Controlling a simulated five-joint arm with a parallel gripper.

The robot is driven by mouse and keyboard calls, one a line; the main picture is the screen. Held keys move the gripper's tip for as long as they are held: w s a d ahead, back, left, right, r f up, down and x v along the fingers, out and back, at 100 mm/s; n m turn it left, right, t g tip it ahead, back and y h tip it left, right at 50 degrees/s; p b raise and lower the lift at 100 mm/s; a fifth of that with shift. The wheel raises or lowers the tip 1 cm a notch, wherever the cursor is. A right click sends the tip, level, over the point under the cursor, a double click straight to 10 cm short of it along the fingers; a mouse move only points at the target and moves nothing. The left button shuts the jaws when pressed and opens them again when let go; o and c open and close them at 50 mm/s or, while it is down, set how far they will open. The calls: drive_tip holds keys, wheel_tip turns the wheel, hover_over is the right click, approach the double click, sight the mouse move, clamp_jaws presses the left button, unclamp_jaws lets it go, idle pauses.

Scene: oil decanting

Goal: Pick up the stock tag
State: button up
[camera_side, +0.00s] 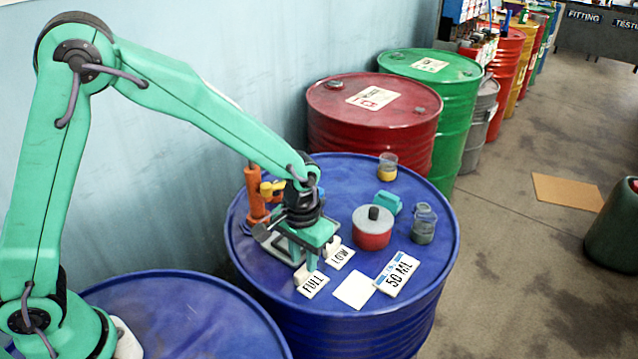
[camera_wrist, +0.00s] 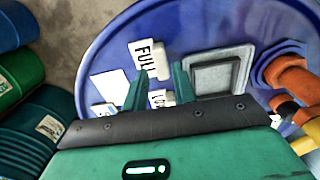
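Two white tags stand on the blue drum top: one reads FULL (camera_side: 312,285) and one reads LOW (camera_side: 341,257). The frames do not show which is the stock tag. My gripper (camera_side: 318,258) is low over the drum beside both tags. In the wrist view its two green fingers (camera_wrist: 158,75) are apart. The FULL tag (camera_wrist: 148,54) lies just beyond the fingertips, and the LOW tag (camera_wrist: 160,98) shows between the fingers, partly hidden by the gripper body. I see nothing gripped.
A blank white card (camera_side: 354,290) and a 50 ML card (camera_side: 397,273) lie at the front. A grey square tray (camera_wrist: 222,72) and orange object (camera_side: 256,195) are close by.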

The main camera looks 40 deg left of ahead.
sight(304, 269)
drive_tip(key=shift+f, duration=1.8)
clamp_jaws()
